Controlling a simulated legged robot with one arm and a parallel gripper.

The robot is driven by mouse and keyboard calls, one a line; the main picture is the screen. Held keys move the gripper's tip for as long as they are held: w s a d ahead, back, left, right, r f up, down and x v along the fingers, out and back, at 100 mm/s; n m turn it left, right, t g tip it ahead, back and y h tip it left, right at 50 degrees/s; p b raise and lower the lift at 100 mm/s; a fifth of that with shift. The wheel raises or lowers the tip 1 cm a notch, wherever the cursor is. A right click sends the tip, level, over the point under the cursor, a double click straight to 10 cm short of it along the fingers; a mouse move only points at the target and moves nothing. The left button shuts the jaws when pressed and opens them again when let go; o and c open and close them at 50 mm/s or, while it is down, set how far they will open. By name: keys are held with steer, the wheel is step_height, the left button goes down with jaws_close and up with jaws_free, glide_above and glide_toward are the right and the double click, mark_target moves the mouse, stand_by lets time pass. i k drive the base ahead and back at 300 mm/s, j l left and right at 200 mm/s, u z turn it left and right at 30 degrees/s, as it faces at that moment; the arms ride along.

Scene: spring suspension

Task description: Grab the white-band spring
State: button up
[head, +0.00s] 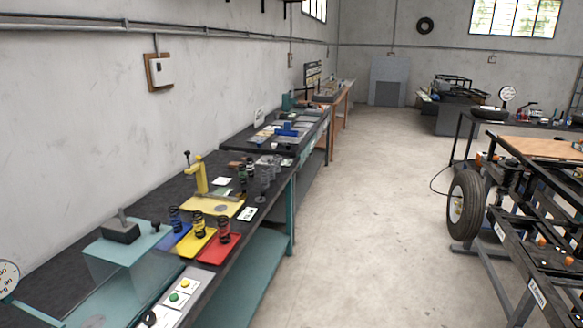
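Several dark coil springs stand upright on the long workbench (120,205) along the left wall. Three stand at the front: one on a blue plate (168,243), one on a yellow plate (192,246) and one on a red plate (214,252). Behind them is a group of grey and dark springs (265,174), close together near the bench's right edge. They are too small to tell which carries a white band. My gripper is not in view.
A yellow press (200,176) stands behind the front springs. The concrete floor (350,210) is clear between the bench and a wheeled black frame (520,235) on the right.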

mark_target(249, 166)
steer(key=i, duration=1.85)
steer(key=i+u, duration=0.2)
steer(key=i, duration=0.25)
steer(key=i+l+u, duration=0.2)
steer(key=i, duration=0.2)
steer(key=i+l+u, duration=0.15)
steer(key=i, duration=0.3)
steer(key=i+l+u, duration=0.2)
steer(key=i+l, duration=0.1)
steer(key=i, duration=0.1)
